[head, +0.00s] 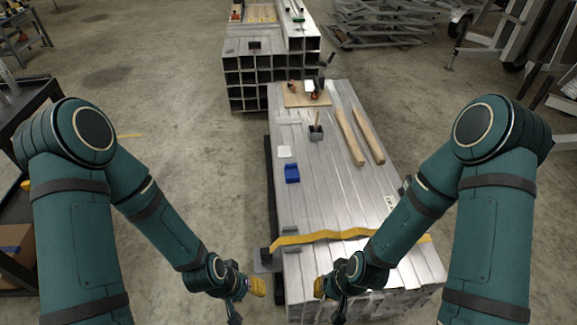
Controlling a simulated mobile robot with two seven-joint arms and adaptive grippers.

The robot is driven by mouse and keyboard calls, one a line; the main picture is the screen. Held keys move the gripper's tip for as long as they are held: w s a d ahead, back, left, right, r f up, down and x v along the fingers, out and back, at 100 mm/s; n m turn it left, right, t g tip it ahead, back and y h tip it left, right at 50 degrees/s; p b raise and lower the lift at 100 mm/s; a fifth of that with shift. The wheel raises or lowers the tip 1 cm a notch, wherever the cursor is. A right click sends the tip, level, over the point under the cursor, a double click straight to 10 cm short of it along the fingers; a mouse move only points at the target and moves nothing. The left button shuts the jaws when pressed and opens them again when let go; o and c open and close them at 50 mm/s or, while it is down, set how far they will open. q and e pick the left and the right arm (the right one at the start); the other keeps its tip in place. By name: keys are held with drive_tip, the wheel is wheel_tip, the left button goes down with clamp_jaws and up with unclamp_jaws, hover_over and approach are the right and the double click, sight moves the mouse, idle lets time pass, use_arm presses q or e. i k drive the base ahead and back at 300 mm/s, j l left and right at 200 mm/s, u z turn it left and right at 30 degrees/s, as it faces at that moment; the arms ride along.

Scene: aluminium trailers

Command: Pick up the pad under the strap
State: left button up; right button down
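A yellow strap (320,236) runs across the near part of the metal stack, with a wavy left half. A grey pad (291,232) shows at the stack's left edge, partly covered by the strap. My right gripper (334,306) is over the near end of the stack, to the right of the pad and nearer to me. My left gripper (238,308) is beside the stack on the left, over the floor. Both grippers point down and are apart from the pad. The fingers are small and partly cut off, so their opening is unclear.
The aluminium stack (330,185) bears a blue block (292,173), a white card (284,152), a dark holder (316,132), two wooden bars (350,137) and a wooden board (304,98). Square tubes (250,92) stand behind. A dark cart (28,110) stands left. Floor between is clear.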

sight(292, 230)
drive_tip(key=k, duration=0.6)
drive_tip(key=z, duration=1.4)
drive_tip(key=j+z, duration=0.7)
drive_tip(key=j, duration=0.75)
drive_tip(key=k+j, duration=0.1)
drive_tip(key=j, duration=0.7)
